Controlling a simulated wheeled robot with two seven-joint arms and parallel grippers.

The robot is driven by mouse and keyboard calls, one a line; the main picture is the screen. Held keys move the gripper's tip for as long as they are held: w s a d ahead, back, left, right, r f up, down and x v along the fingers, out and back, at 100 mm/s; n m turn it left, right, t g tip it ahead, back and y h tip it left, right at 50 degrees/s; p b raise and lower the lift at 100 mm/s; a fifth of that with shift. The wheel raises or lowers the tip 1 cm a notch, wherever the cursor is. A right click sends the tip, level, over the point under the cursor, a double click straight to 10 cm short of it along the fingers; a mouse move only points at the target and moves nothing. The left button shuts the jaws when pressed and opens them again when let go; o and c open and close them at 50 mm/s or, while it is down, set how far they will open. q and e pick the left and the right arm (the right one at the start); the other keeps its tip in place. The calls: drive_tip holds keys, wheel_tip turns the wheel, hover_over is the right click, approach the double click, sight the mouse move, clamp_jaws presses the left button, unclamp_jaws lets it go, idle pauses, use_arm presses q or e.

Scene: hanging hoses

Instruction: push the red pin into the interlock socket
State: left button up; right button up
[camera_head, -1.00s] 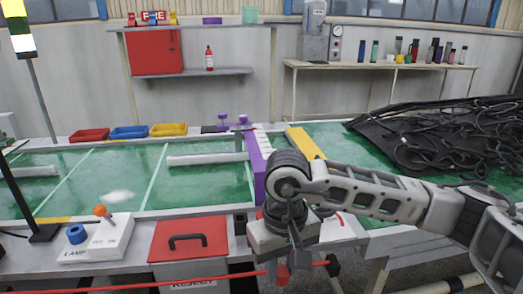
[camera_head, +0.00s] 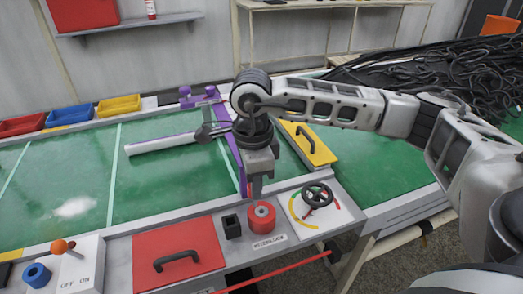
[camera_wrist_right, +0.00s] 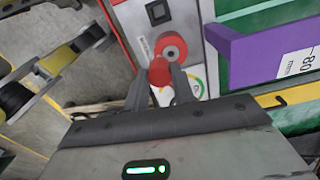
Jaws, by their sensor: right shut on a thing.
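The interlock socket (camera_head: 262,217) is a red round block with a central hole, on the grey front panel above the INTERLOCK label. It also shows in the wrist view (camera_wrist_right: 171,47). My right gripper (camera_head: 256,192) points down just above and slightly left of the socket in the head view. In the wrist view the right gripper (camera_wrist_right: 158,85) is shut on the red pin (camera_wrist_right: 159,71). The pin's tip appears close to the socket's near edge; whether they touch I cannot tell. The fingers mostly hide the pin in the head view. My left gripper is out of view.
A black square socket (camera_head: 231,226) sits left of the interlock socket, and a black handwheel (camera_head: 317,195) on a dial stands right. A red hatch with a black handle (camera_head: 178,245) lies further left. A purple bar (camera_head: 232,155) crosses the green table behind.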

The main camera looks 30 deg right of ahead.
use_arm(q)
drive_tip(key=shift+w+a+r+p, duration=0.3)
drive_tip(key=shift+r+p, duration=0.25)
drive_tip(key=shift+p, duration=0.45)
use_arm(e)
drive_tip(key=r+m, duration=0.1)
drive_tip(key=m, duration=0.2)
drive_tip(key=d+m, duration=0.1)
drive_tip(key=m, duration=0.3)
drive_tip(key=w+d+r+m, duration=0.1)
drive_tip(key=m, duration=0.3)
drive_tip(key=shift+d+r, duration=0.25)
drive_tip(key=shift+r, duration=0.05)
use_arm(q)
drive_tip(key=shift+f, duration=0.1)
